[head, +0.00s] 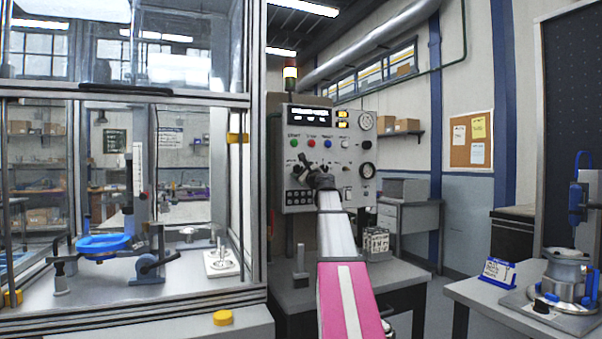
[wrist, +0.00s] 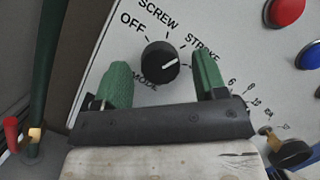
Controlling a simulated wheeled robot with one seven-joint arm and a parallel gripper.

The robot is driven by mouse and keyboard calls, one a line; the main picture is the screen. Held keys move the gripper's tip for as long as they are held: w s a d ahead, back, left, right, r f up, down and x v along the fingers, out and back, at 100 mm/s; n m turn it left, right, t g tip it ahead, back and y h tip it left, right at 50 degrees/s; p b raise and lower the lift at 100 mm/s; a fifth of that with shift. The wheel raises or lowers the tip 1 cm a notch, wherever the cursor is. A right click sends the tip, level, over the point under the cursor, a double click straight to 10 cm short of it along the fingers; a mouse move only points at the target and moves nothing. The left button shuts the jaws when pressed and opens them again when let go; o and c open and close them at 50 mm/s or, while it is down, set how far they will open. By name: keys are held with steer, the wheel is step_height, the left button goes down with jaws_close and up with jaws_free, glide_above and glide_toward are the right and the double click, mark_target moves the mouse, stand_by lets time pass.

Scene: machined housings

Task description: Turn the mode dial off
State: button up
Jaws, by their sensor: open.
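I cannot tell whether the fingertips reach past the knob's face. In the head view my arm reaches the control panel (head: 345,113) and hides part of its lower left.
A red button (wrist: 287,12) and a blue button (wrist: 309,56) lie right of the dial. A black knob with a brass part (wrist: 289,150) sits at the lower right. A glazed enclosure (head: 258,120) stands left of the panel in the head view.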

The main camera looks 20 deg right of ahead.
steer(key=c, duration=0.9)
steer(key=n, duration=0.2)
steer(key=n+g+y, duration=0.1)
steer(key=n, duration=0.2)
steer(key=shift+d+r+n+y, duration=0.15)
steer(key=shift+n+y, duration=0.15)
steer(key=n+g, duration=0.2)
steer(key=n, duration=0.3)
steer(key=shift+r, duration=0.1)
steer(key=n+g, duration=0.1)
steer(key=n, duration=0.3)
steer(key=shift+r, duration=0.1)
steer(key=shift+n+g+h, duration=0.5)
steer(key=shift+n+g, duration=0.2)
steer(key=shift+n, duration=1.3)
